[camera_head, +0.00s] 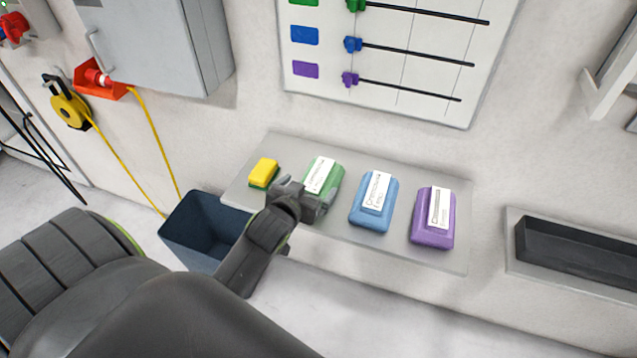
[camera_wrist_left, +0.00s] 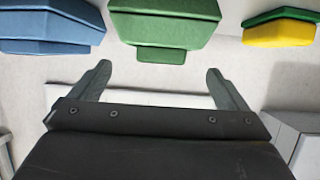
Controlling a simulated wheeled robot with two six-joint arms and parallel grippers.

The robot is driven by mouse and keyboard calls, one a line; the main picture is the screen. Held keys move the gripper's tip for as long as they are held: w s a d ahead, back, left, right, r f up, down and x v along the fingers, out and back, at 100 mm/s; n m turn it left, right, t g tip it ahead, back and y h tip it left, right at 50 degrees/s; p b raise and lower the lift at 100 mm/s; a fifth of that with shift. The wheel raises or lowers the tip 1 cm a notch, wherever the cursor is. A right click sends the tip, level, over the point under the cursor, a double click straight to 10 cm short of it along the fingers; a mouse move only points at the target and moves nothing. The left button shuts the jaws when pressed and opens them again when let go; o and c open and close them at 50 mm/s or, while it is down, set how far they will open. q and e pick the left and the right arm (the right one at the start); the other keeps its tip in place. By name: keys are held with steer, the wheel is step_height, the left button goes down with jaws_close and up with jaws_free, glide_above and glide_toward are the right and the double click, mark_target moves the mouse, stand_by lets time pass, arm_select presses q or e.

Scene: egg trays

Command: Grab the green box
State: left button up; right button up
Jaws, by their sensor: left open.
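The green box (camera_head: 324,175) with a white label sits on a grey wall shelf (camera_head: 400,248), between a yellow-green sponge and a blue box. My left gripper (camera_head: 310,200) is at the front edge of the green box and hides part of it. In the left wrist view the green box (camera_wrist_left: 165,25) is straight ahead, beyond the two fingers. The left gripper (camera_wrist_left: 160,80) is open there, with nothing between its fingers. My right gripper is not in view.
The sponge (camera_head: 263,172) is left of the green box; the blue box (camera_head: 373,202) and purple box (camera_head: 433,218) are to its right. A dark blue bin (camera_head: 205,228) stands below the shelf's left end. A black tray (camera_head: 580,258) is at right.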

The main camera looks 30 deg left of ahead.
mark_target(316, 179)
arm_select(q)
steer(key=shift+w, duration=0.25)
steer(key=shift+p+x, duration=0.75)
steer(key=shift+x, duration=1.5)
steer(key=shift+f, duration=0.1)
steer(key=shift+c, duration=0.5)
steer(key=c, duration=1.2)
steer(key=shift+c, duration=0.4)
